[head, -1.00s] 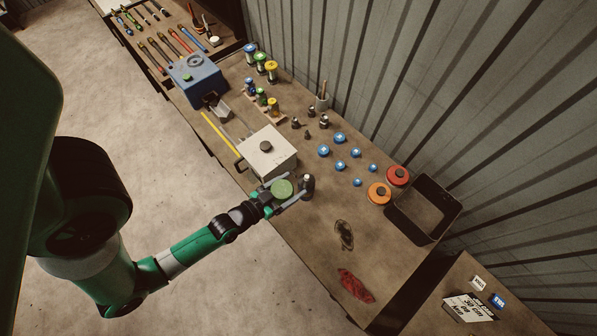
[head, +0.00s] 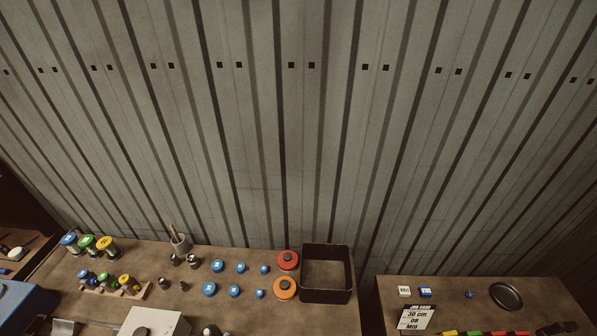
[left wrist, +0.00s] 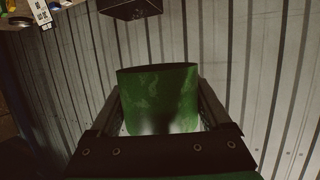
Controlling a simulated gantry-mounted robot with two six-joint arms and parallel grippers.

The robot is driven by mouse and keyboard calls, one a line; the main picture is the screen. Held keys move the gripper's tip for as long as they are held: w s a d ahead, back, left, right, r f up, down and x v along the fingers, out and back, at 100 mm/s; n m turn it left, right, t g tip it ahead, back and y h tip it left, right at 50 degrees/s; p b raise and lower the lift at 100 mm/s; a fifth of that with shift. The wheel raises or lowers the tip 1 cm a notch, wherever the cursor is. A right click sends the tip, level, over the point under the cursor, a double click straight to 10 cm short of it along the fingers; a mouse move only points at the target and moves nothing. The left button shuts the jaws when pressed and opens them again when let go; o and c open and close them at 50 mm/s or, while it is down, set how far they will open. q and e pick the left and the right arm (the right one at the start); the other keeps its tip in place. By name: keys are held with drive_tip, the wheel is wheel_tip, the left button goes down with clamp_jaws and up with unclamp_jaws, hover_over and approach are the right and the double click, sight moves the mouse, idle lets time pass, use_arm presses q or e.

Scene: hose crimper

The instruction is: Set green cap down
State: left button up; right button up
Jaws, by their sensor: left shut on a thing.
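The green cap (left wrist: 160,98) fills the middle of the left wrist view, a green cylinder with a dark upper rim. My left gripper (left wrist: 160,112) is shut on it, with one dark finger along each side. The cap's far side is hidden. Neither the cap nor my left gripper shows in the head view, so its place over the bench cannot be told there. My right gripper is in no view.
In the head view, orange (head: 285,288) and red (head: 288,260) caps stand left of a black open bin (head: 327,298). Several blue caps (head: 209,289) lie further left. A job card (head: 415,318) and a round dish (head: 506,296) are on the right bench.

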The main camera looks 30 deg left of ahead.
use_arm(q)
drive_tip(key=w+d, duration=0.1)
drive_tip(key=d+m+h, duration=0.1)
drive_tip(key=d, duration=0.1)
drive_tip(key=w+d+h, duration=0.1)
drive_tip(key=d, duration=0.1)
drive_tip(key=shift+w+r+m, duration=0.25)
drive_tip(key=shift+w+m, duration=0.05)
drive_tip(key=shift+a+f, duration=0.1)
